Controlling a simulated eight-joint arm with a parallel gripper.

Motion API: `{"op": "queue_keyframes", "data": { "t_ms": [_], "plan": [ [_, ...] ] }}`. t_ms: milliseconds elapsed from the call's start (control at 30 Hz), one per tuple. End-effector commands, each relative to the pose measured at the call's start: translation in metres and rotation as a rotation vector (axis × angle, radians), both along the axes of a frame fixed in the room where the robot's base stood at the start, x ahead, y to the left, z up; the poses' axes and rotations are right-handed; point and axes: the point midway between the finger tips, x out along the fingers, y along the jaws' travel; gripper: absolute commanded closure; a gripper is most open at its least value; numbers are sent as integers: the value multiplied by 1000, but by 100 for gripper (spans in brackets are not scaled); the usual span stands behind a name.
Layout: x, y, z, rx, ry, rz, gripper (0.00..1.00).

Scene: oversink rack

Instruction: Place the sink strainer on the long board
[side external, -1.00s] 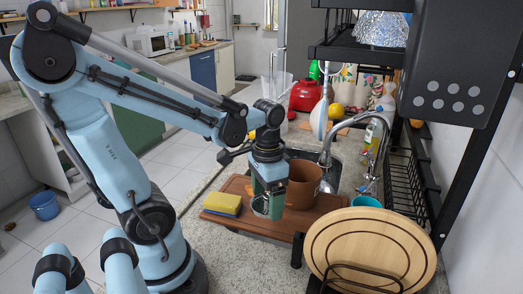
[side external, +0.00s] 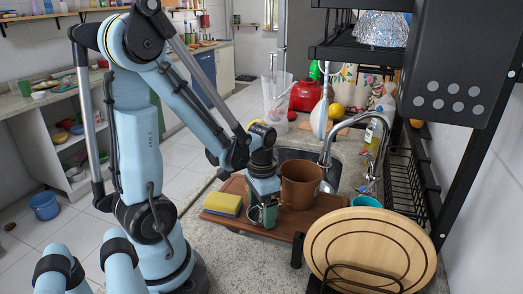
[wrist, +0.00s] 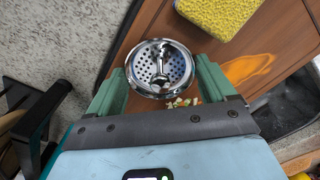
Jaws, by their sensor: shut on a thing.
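The sink strainer (wrist: 160,68) is a shiny round metal cup with a holed bottom and a small central post. My gripper (wrist: 161,76) has its green fingers shut on the strainer's sides. In the side external view my gripper (side external: 263,214) points down low over the long board (side external: 285,226), a brown wooden board lying across the sink. The strainer (side external: 255,214) is partly hidden by the fingers there. I cannot tell whether it touches the board. In the wrist view the board (wrist: 205,48) lies behind the strainer.
A yellow and blue sponge (side external: 222,204) lies on the board left of my gripper. A brown pot (side external: 301,184) stands close on the right. Food scraps (wrist: 183,102) and an orange smear (wrist: 250,68) show on the board.

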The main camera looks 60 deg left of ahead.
Motion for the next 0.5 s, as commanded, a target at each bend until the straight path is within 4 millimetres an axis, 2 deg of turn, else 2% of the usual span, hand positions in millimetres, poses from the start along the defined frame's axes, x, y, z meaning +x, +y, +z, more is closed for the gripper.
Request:
{"op": "queue_keyframes", "data": {
  "t_ms": [333,367,433,500],
  "plan": [
    [0,0,-3,0,0,0,46],
    [0,0,-3,0,0,0,13],
    [0,0,-3,0,0,0,3],
    [0,0,-3,0,0,0,0]
  ]
}}
